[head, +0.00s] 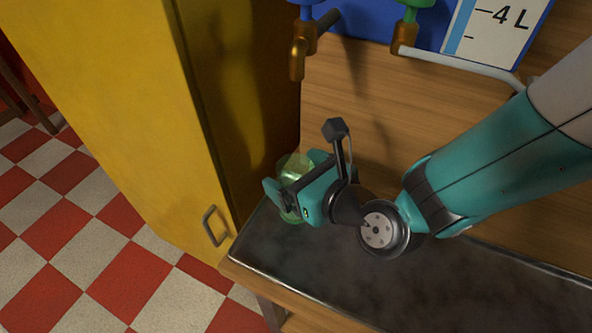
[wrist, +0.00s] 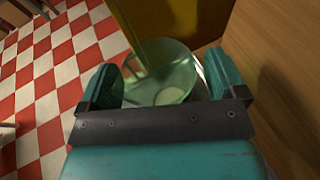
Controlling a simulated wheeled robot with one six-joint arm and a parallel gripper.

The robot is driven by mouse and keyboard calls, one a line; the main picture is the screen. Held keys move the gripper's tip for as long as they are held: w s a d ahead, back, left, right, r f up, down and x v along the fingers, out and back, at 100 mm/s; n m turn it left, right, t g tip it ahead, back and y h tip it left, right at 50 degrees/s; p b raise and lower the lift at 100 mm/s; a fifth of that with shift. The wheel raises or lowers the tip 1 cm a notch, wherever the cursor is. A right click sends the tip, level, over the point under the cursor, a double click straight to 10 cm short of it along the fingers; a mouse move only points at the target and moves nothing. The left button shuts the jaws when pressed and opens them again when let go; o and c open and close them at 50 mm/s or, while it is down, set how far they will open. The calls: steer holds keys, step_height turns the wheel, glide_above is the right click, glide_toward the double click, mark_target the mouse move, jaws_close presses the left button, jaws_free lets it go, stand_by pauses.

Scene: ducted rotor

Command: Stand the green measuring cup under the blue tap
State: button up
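The green measuring cup (head: 293,216) is see-through and stands upright at the left end of the dark counter, beside the yellow cabinet. In the wrist view the cup (wrist: 160,75) shows its round rim and pale bottom. My gripper (head: 297,179) reaches in from the right, its fingers spread on either side of the cup. In the wrist view my gripper (wrist: 163,82) looks open, with a small gap at the right finger; contact at the left finger is unclear. The blue tap (head: 305,35) has a brass spout, above and behind the cup.
The yellow cabinet (head: 120,110) with a handle rises close on the left. A green tap (head: 408,35) with a long pipe is on the back wall to the right. The dark counter (head: 420,290) is clear at the front right. A checkered floor lies below left.

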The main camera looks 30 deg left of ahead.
steer(key=shift+d+r, duration=0.15)
steer(key=b+v, duration=0.9)
steer(key=v, duration=0.2)
steer(key=shift+s+d, duration=0.15)
steer(key=shift+d, duration=0.2)
steer(key=shift+r, duration=0.1)
